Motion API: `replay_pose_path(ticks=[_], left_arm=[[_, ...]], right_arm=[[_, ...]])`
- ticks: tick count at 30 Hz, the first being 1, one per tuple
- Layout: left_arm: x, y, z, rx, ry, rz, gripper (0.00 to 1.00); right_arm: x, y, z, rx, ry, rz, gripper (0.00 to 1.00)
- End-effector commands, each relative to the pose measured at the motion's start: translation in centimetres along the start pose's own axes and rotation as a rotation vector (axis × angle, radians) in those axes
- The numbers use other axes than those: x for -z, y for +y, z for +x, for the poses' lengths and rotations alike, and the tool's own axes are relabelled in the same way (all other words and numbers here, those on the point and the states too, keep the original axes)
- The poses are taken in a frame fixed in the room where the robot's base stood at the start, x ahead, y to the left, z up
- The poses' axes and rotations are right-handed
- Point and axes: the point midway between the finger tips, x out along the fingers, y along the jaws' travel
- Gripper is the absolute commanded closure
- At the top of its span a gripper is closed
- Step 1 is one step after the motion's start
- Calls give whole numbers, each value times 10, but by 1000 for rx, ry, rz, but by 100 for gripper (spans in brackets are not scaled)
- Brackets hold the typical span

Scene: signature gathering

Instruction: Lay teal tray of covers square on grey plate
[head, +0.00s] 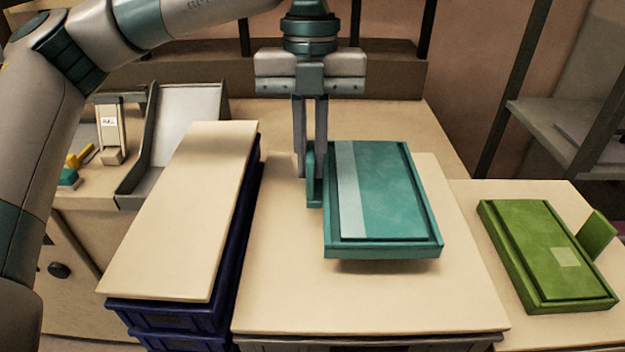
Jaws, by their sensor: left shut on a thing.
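The teal tray (385,252) with teal covers (392,195) and a pale strip along the left side is over the middle beige board (285,290). A shadow under its front edge suggests it is slightly above the board. My left gripper (309,175) points down at the tray's left side, shut on its upright teal tab (316,190). The tray looks roughly level and slightly turned relative to the board. I cannot clearly identify a grey plate; it may be hidden under the tray. My right gripper is out of view.
A beige board (185,210) lies on dark blue crates (190,318) at left. A green tray (550,255) with its own tab sits on the right table. A slanted grey panel (185,125) in a dark frame stands back left. Grey shelving (560,130) is back right.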

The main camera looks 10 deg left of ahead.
Motion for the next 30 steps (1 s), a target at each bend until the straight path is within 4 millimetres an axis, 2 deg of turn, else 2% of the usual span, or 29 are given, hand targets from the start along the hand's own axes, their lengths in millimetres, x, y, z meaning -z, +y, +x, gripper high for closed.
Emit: replay_pose_path(ticks=[1, 6, 12, 30], left_arm=[[1, -1, -7, 4, -3, 1, 100], [4, -1, -34, 3, -3, 0, 100], [6, 0, -53, 2, -1, -1, 100], [7, 0, -56, 1, 0, 0, 100]], right_arm=[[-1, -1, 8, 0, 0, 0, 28], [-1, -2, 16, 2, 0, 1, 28], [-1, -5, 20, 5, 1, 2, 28], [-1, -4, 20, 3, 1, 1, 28]])
